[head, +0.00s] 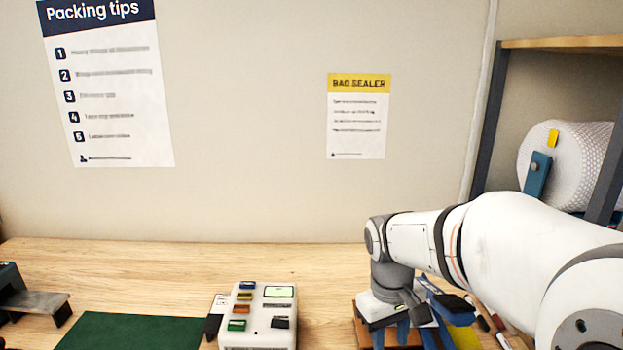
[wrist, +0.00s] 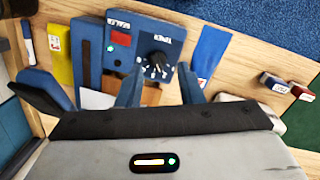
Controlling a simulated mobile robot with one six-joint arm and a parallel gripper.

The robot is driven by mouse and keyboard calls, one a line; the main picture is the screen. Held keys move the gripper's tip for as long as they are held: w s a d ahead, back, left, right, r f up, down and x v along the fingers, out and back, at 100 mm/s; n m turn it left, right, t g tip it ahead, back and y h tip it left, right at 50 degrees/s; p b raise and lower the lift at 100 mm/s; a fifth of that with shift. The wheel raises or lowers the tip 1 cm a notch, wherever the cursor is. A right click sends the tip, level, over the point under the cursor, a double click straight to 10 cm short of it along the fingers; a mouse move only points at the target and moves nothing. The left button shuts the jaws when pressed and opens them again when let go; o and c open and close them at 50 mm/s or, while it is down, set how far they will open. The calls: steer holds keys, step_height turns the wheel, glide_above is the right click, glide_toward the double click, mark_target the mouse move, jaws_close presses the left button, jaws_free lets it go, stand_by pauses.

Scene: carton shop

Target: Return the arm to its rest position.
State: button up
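My arm (head: 500,240) reaches in from the right in the head view, its wrist bent down over the table. My gripper (wrist: 160,88) shows two blue fingers set apart, with no object seen held between them. It also shows low in the head view (head: 420,335), partly cut off by the lower edge. Just beyond the fingertips in the wrist view is a blue sealer panel (wrist: 125,62) with a black dial and a small red display. I cannot tell whether the fingers touch it.
A white device with coloured keys (head: 258,325) stands left of my gripper, beside a green mat (head: 130,332). Pens (head: 490,318) lie right of the gripper. A shelf (head: 560,43) with a bubble-wrap roll (head: 565,160) stands at right. The wooden table's back strip is clear.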

steer(key=s+r+m+t+y, duration=0.1)
steer(key=s+m+t, duration=0.2)
steer(key=s, duration=0.7)
steer(key=shift+d+r+m+t, duration=0.4)
steer(key=shift+t, duration=0.1)
